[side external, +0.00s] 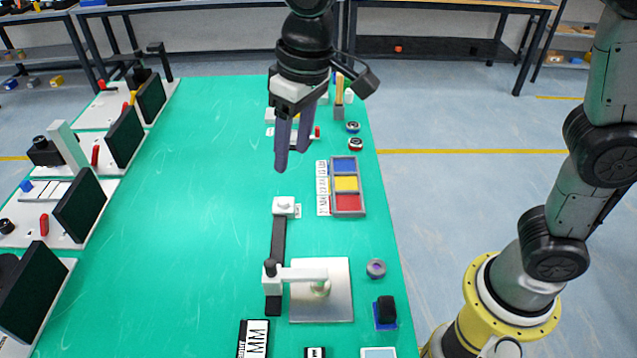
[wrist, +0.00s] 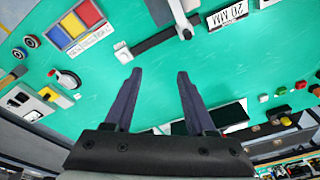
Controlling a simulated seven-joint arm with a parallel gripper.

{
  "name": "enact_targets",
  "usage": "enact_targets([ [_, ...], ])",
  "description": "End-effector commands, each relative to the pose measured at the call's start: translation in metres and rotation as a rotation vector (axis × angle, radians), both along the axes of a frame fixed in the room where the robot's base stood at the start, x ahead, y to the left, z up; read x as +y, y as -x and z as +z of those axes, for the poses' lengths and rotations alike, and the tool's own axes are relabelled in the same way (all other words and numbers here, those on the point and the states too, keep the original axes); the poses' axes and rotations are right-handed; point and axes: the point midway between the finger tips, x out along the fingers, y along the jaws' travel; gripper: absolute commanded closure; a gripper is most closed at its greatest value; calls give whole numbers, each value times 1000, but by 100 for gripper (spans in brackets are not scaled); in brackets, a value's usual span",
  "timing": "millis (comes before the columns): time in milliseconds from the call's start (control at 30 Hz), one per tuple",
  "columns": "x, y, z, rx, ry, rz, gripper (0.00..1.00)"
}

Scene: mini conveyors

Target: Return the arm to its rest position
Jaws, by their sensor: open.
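My gripper (side external: 292,158) hangs above the far part of the green table, pointing down, with its two dark fingers apart and nothing between them. In the wrist view my gripper (wrist: 159,75) also shows its fingers spread over bare green surface. My arm rises from a yellow base at the right of the table in the side view. No object touches the fingers in either view.
A tray with blue, yellow and red sections (side external: 346,186) lies at the table's right. A mini conveyor (side external: 278,240) and a metal plate (side external: 335,300) are nearer. Stations with dark panels (side external: 80,205) line the left edge. The table's left middle (side external: 190,200) is clear.

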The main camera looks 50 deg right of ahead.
Motion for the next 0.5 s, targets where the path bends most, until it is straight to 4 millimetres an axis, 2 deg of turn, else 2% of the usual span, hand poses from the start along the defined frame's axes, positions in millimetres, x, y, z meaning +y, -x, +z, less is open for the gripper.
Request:
enact_targets([
  [33, -26, 8, 16, -36, -17, -46, 44],
  [233, -100, 53, 46, -150, -50, -168, 44],
  [367, -138, 92, 49, -222, -54, -231, 44],
  [500, -167, 136, 38, -294, -47, -282, 44],
])
